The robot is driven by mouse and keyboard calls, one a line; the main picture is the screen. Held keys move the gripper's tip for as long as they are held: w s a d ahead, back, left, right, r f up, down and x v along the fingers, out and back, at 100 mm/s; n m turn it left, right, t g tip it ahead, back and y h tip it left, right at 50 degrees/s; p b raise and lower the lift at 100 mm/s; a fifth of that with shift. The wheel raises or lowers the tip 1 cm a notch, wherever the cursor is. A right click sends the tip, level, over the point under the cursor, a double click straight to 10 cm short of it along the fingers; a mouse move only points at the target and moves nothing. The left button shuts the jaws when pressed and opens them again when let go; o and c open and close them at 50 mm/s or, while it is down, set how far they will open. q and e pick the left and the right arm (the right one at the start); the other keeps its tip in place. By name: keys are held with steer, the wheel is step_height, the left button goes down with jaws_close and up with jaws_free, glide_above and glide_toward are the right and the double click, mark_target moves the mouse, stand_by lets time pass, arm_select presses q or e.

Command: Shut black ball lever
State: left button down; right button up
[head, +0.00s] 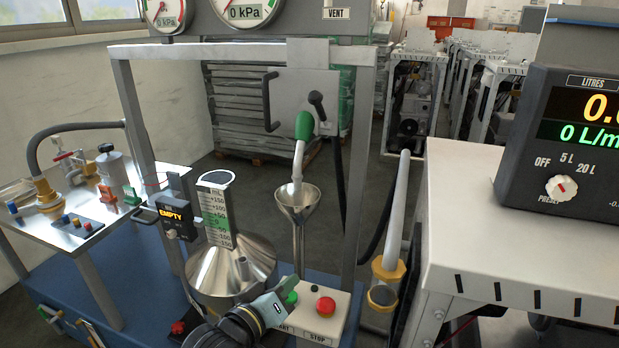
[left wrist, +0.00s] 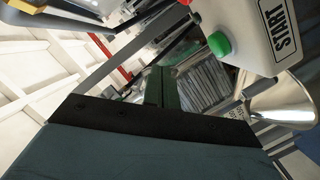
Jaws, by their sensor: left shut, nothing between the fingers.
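A short black lever (head: 317,104) with a rounded end sits on the grey panel (head: 297,85) below the gauges in the head view. I cannot tell for sure that it is the black ball lever, or whether it stands open or shut. My left gripper (head: 284,291) is shut and empty. It is well below that lever, low in front, beside the start/stop box (head: 335,312). In the left wrist view its fingers (left wrist: 162,88) are together, with the green start button (left wrist: 218,45) up to the right. My right gripper is not in view.
A green-handled nozzle (head: 304,126) hangs in a funnel (head: 298,203) below the panel. A steel measuring can (head: 232,268) stands left of my gripper. The frame's upright post (head: 366,170) is on the right. A grey cabinet (head: 500,200) with a litres display fills the right.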

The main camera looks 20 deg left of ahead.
mark_target(317, 110)
arm_select(q)
steer(key=w+a+r+n+t+h, duration=0.1)
steer(key=w+r+n+t+h, duration=0.1)
steer(key=r+t, duration=0.3)
steer(key=w+a+r+n+t+h, duration=0.2)
steer(key=w+r+n+t, duration=0.2)
steer(key=r, duration=0.8)
steer(key=shift+w+a+r+t, duration=0.2)
steer(key=shift+w+t, duration=0.15)
steer(key=shift+t, duration=0.05)
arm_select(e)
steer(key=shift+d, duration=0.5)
